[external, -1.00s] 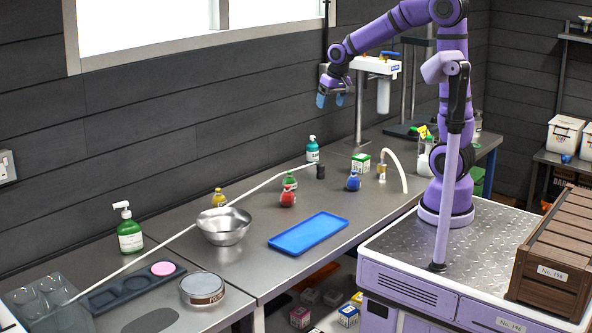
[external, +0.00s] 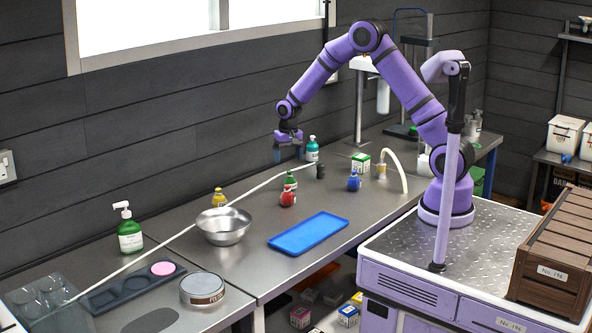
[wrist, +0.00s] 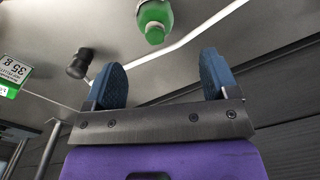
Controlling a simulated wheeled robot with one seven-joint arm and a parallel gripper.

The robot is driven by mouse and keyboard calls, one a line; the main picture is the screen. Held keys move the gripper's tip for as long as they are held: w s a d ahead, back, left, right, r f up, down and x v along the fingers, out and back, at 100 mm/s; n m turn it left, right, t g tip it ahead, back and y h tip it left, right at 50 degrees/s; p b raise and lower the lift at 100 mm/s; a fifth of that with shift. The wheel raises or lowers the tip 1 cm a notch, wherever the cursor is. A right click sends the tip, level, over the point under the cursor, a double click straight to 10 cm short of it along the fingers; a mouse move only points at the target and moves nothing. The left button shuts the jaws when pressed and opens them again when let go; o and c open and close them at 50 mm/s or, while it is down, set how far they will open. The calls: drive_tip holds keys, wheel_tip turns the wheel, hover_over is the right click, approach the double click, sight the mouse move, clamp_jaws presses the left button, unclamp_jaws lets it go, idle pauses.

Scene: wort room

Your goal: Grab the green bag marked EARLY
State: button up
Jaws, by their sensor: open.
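A green bag (external: 291,181) stands on the steel bench behind a red bag (external: 287,198), which partly hides it. No EARLY marking can be read on it. The green bag also shows in the wrist view (wrist: 154,21), at the top edge and partly cut off. My gripper (external: 288,154) is open and empty, above the bench near the green bag and close to the wall. In the wrist view its two blue fingers (wrist: 162,80) are apart, with bare bench between them, and the bag lies beyond their tips.
A teal pump bottle (external: 312,150) and a dark knob (external: 320,171) on a long pale rod stand right of the green bag. A yellow bag (external: 218,197), steel bowl (external: 223,237), blue tray (external: 308,234), blue bag (external: 354,182) and green-white box (external: 361,163) are around.

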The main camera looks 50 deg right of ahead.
sight(289, 181)
drive_tip(key=f, duration=1)
drive_tip(key=shift+s+f, duration=0.2)
drive_tip(key=shift+c, duration=0.4)
drive_tip(key=c, duration=0.9)
